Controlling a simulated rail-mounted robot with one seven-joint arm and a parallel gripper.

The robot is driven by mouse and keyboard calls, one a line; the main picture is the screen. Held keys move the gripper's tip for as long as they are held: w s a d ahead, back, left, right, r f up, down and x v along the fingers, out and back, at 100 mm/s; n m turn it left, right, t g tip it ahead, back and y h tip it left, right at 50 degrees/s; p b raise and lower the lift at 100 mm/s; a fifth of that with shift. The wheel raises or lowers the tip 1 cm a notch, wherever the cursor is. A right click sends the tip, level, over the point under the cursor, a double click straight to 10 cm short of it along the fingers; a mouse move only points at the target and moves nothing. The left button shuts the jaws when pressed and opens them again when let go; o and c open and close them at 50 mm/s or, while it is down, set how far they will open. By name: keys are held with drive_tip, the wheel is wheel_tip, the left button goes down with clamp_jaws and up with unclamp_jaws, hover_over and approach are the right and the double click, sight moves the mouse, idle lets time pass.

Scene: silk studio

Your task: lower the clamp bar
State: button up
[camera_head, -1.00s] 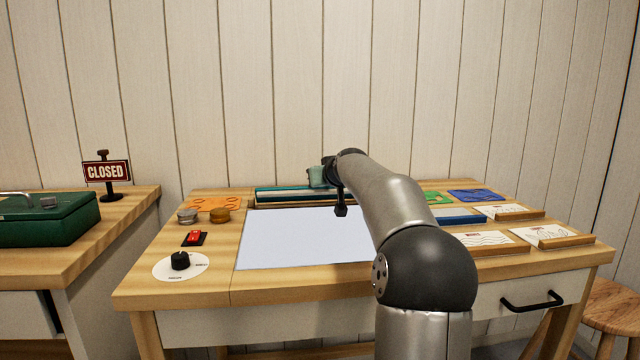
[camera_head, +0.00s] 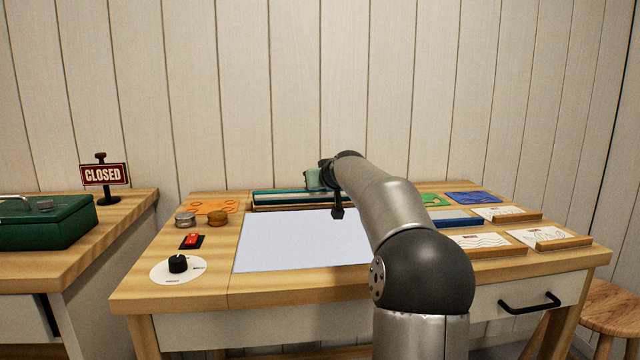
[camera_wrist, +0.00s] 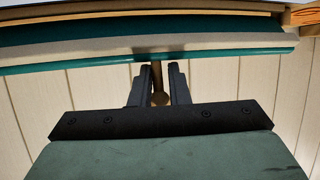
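The clamp bar (camera_wrist: 230,56) is a long teal strip across the top of the wrist view. In the head view it lies along the back of the table (camera_head: 283,192), behind the white work surface. A brass-coloured knob (camera_wrist: 160,99) on a thin stem meets the bar at its middle. My gripper (camera_wrist: 160,72) has its two dark fingers close on either side of this knob, and it looks shut on it. In the head view my gripper (camera_head: 322,176) is at the back of the table, partly hidden by my arm.
The white work surface (camera_head: 290,240) is clear. A red switch (camera_head: 190,241) and a black dial (camera_head: 178,264) are at the left, with small tins (camera_head: 186,219) behind. Cards and wooden blocks (camera_head: 563,242) lie at the right. A green case (camera_head: 50,222) stands on the left table.

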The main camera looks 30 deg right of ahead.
drive_tip(key=o, duration=0.5)
drive_tip(key=shift+a+r, duration=0.15)
drive_tip(key=shift+a, duration=0.1)
drive_tip(key=shift+c, duration=0.2)
drive_tip(key=shift+d, duration=0.1)
drive_tip(key=b+v, duration=0.1)
drive_tip(key=v, duration=1.6)
drive_tip(key=shift+s, duration=0.2)
